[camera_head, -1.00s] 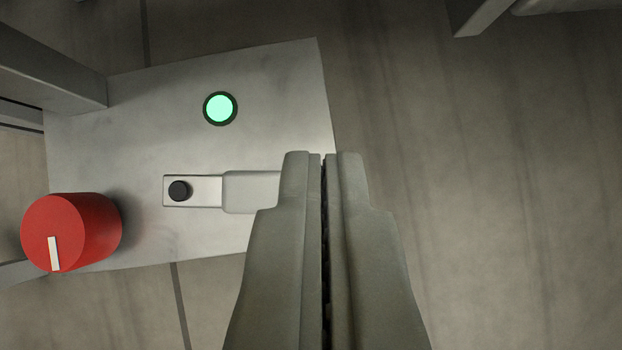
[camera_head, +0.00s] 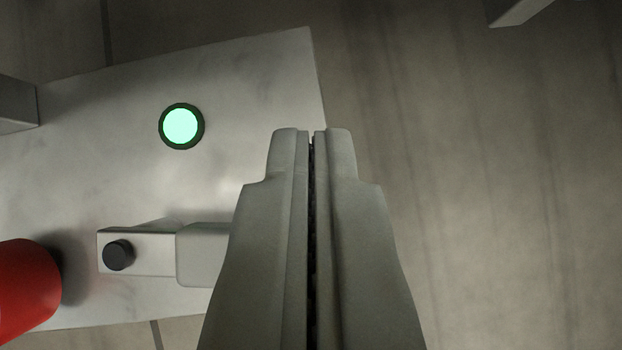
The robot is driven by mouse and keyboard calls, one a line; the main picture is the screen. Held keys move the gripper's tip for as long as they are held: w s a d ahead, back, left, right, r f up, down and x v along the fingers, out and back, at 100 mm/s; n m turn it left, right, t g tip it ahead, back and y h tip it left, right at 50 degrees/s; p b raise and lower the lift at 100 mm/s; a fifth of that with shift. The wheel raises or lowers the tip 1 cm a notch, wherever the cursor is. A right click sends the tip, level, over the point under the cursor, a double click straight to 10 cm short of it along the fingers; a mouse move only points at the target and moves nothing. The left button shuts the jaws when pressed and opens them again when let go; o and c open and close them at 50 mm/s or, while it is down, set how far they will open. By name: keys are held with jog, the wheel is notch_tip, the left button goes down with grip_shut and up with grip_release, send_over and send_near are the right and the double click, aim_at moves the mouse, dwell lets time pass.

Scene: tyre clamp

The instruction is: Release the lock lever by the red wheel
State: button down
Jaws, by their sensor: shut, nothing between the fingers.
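The red wheel (camera_head: 25,288) is a red cylinder at the lower left, cut off by the picture edge. To its right on the grey metal panel (camera_head: 262,75) lies the lock lever (camera_head: 203,254), a pale grey bar with a black round pivot (camera_head: 118,255) at its left end. The lever points right, and its right end is hidden behind my gripper. My gripper (camera_head: 311,135) is shut and empty. Its fingertips show over the panel's right part, above and to the right of the lever; I cannot tell whether it touches the lever.
A lit green round light (camera_head: 181,126) sits on the panel above the lever. A grey beam (camera_head: 16,105) stands at the left edge, and another grey part (camera_head: 518,10) shows at the top right. Right of the panel is open floor (camera_head: 470,200).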

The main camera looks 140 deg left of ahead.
jog(key=x, duration=0.4)
jog(key=shift+s, duration=1.95)
jog(key=shift+s, duration=0.15)
jog(key=shift+s+f+m+h, duration=0.1)
jog(key=shift+s+m+h, duration=1.05)
jog(key=shift+m, duration=0.45)
jog(key=s+m+h, duration=0.1)
jog(key=s+m+g+h, duration=0.1)
jog(key=m, duration=0.1)
jog(key=shift+s+a, duration=0.3)
jog(key=shift+a, duration=0.05)
jog(key=s+a+m+g+h, duration=0.2)
jog(key=s+a+m, duration=0.3)
jog(key=shift+a+m+g, duration=0.15)
jog(key=shift+m+g, duration=0.25)
jog(key=shift+a+h, duration=0.15)
jog(key=shift+h, duration=0.1)
